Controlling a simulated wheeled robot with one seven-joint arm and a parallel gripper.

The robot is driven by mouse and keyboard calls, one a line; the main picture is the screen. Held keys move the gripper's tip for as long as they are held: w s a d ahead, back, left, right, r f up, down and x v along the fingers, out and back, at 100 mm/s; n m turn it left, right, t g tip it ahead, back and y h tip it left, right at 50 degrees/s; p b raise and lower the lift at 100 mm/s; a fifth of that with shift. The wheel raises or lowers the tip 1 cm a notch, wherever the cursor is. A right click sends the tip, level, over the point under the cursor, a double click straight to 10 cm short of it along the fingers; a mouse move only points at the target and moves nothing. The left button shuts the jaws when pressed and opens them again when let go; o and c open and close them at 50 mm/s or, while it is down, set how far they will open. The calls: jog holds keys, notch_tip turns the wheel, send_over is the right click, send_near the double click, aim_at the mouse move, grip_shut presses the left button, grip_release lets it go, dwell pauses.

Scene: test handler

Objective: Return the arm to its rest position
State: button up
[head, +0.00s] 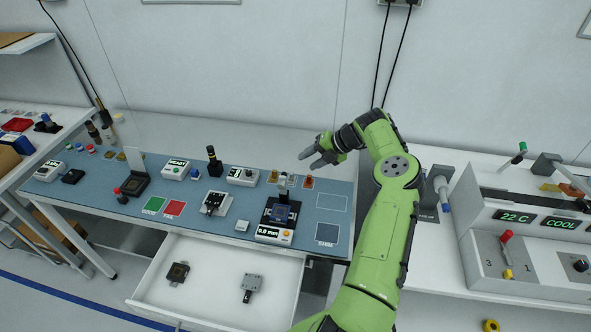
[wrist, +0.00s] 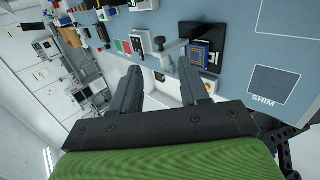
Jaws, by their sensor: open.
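My green arm rises from the lower middle of the head view and bends to the left over the bench. My gripper (head: 313,161) hangs above the back right part of the blue mat (head: 243,219), its dark fingers apart and nothing between them. In the wrist view, my gripper (wrist: 163,88) shows two dark fingers spread open, with the bench and the drawer beyond them. The fingers touch nothing that I can see.
An open white drawer (head: 215,300) juts out below the bench with two small parts in it. A measuring device (head: 280,212) reading 0.0 mm stands on the mat near my gripper. A unit with 22 C and COOL displays (head: 538,220) stands at right. The wall is close behind.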

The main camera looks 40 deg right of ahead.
jog(key=v, duration=0.3)
dwell(0.5)
